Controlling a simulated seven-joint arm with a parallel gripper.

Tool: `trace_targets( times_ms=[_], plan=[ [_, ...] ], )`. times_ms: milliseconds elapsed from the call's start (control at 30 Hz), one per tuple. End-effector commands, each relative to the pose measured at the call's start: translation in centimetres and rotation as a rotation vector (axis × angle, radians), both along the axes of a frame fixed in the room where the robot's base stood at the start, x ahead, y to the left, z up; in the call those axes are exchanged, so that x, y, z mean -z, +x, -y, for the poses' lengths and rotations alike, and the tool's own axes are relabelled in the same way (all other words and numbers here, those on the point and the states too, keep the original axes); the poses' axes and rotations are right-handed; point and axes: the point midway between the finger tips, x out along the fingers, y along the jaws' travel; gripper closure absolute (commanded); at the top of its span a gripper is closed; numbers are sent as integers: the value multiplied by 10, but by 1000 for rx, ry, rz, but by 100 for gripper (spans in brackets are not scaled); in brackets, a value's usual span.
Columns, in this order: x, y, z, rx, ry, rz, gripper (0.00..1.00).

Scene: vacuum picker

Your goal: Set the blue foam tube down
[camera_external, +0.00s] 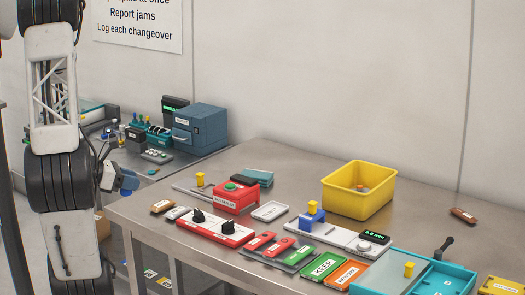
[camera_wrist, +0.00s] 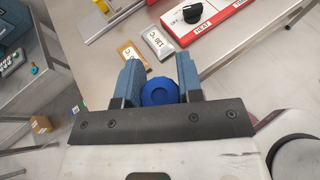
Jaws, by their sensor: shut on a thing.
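The blue foam tube (camera_wrist: 160,92) shows end-on in the wrist view as a round blue shape between the two fingers. My gripper (camera_wrist: 157,72) is shut on it, one finger at each side. In the external view my gripper (camera_external: 124,182) is at the left, beside the steel table's left edge, with a blue shape at its end. The tube's length is hidden, and I cannot tell its tilt. The steel table (camera_external: 270,150) shows below and beyond the fingers in the wrist view.
A red-and-white panel with black knobs (camera_external: 215,228), a red box (camera_external: 236,197) and a yellow bin (camera_external: 345,205) stand farther right.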

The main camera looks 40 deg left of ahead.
Motion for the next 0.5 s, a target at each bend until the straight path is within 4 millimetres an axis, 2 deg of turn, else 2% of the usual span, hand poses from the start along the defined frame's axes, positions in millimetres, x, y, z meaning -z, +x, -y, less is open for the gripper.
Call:
trace_targets(
  times_ms=[333,500],
  plan=[
    [36,0,1,4,-5,-5,88],
    [46,0,1,3,-4,-3,88]
  ],
)
